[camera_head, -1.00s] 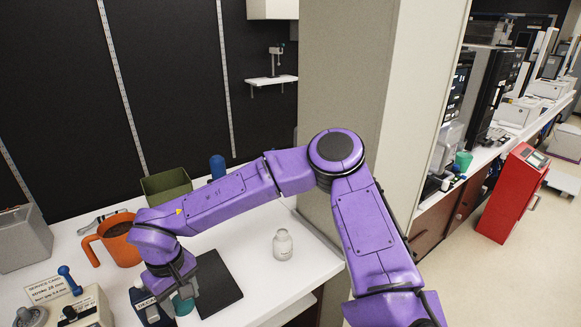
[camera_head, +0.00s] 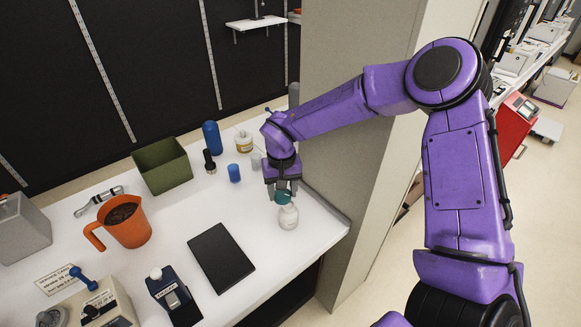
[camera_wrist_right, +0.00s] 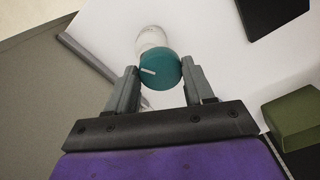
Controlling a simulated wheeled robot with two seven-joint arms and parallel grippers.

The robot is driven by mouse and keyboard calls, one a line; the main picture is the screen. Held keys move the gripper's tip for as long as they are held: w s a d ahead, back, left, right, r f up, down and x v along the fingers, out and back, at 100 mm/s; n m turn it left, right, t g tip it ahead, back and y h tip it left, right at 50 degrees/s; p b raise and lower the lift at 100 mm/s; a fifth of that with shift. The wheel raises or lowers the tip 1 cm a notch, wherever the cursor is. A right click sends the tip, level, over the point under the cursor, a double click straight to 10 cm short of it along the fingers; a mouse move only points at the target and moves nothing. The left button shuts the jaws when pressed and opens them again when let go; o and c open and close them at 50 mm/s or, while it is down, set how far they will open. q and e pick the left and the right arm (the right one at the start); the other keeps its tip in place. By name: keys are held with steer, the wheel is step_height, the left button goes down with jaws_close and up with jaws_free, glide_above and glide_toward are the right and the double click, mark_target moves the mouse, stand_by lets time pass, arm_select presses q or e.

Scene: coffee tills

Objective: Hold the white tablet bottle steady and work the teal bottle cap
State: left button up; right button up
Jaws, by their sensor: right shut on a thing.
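The white tablet bottle (camera_head: 288,217) stands upright on the right part of the white counter. It shows partly behind the cap in the right wrist view (camera_wrist_right: 150,39). The teal bottle cap (camera_head: 284,199) is at the bottle's mouth, between the fingers of my right gripper (camera_head: 283,189). The right wrist view shows the fingers (camera_wrist_right: 161,84) on either side of the cap (camera_wrist_right: 160,71), which has a pale mark on top. I cannot tell whether the cap touches the bottle neck or sits just above it. My left gripper is not in view.
A black mat (camera_head: 221,257) lies left of the bottle. An orange jug (camera_head: 127,229), a green bin (camera_head: 162,167), a blue cup (camera_head: 234,173) and a dark blue bottle (camera_head: 172,290) stand on the counter. A grey pillar (camera_head: 350,150) rises close on the right.

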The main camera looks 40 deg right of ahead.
steer(key=shift+w+d+r+m, duration=0.1)
steer(key=shift+d+r+m, duration=0.15)
steer(key=shift+d, duration=0.25)
steer(key=shift+w+d+r+m, duration=0.1)
steer(key=shift+d+r+m, duration=0.05)
steer(key=shift+d+r, duration=0.3)
steer(key=shift+d+f, duration=0.25)
steer(key=shift+d, duration=0.1)
steer(key=shift+w+f, duration=0.2)
steer(key=shift+s+a+r+p, duration=0.15)
steer(key=shift+r+p, duration=0.05)
steer(key=shift+p, duration=0.3)
steer(key=shift+f+b, duration=0.5)
steer(key=shift+f, duration=0.45)
